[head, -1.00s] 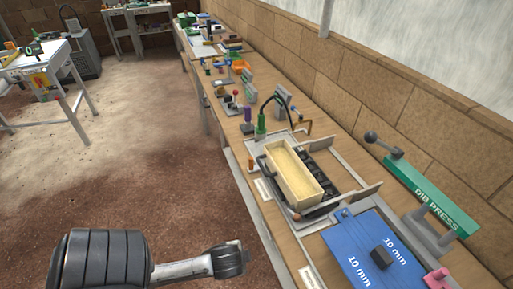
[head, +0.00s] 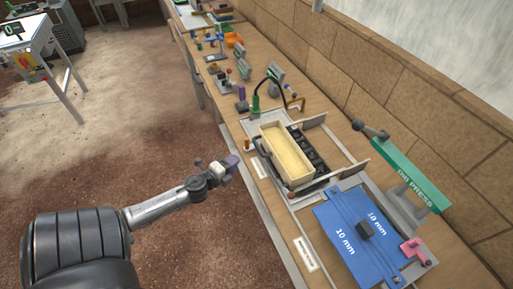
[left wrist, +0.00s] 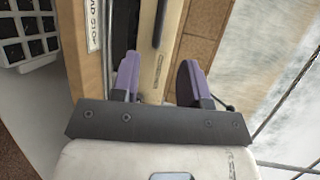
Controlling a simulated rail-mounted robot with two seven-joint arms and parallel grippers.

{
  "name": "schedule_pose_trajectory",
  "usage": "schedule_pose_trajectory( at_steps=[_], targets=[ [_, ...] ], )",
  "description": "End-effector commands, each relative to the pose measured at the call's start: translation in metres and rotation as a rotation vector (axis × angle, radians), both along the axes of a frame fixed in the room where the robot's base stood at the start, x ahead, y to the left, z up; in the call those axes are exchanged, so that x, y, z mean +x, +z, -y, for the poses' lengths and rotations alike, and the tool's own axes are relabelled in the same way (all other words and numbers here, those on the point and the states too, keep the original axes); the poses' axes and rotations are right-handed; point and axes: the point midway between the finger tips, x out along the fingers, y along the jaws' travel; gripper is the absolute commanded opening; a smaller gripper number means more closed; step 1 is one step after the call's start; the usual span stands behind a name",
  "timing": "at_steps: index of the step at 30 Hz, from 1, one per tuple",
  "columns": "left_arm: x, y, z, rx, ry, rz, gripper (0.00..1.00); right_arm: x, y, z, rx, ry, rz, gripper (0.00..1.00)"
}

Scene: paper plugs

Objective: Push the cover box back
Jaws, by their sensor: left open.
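The cover box, a long open cream box (head: 272,134), sits on a grey fixture on the bench in the head view. A row of black pockets (head: 311,154) shows along its right side. My left gripper (head: 231,163), with purple fingertips, is to the left of the box, apart from it, at the bench's front edge. In the left wrist view my left gripper (left wrist: 158,80) is open, a purple finger on each side. A cream strip shows beyond its fingers; I cannot tell whether it is the box. My right gripper is in neither view.
A green press lever (head: 408,176) stands to the right. A green post (head: 256,104) with a black hose stands behind the box. A brick wall runs along the bench.

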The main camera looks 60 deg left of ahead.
Motion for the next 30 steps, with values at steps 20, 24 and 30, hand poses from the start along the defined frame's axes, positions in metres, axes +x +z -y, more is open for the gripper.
schedule_pose_trajectory(
  at_steps=[20,24,30],
  targets=[
    [0.104,-0.019,-0.031,0.007,0.001,0.0,0.41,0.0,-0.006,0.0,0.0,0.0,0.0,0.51],
    [0.116,-0.022,-0.034,0.006,0.001,-0.001,0.41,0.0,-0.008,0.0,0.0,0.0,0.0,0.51],
    [0.126,-0.023,-0.037,0.006,0.0,-0.001,0.41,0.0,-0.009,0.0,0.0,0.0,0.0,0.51]
  ],
)
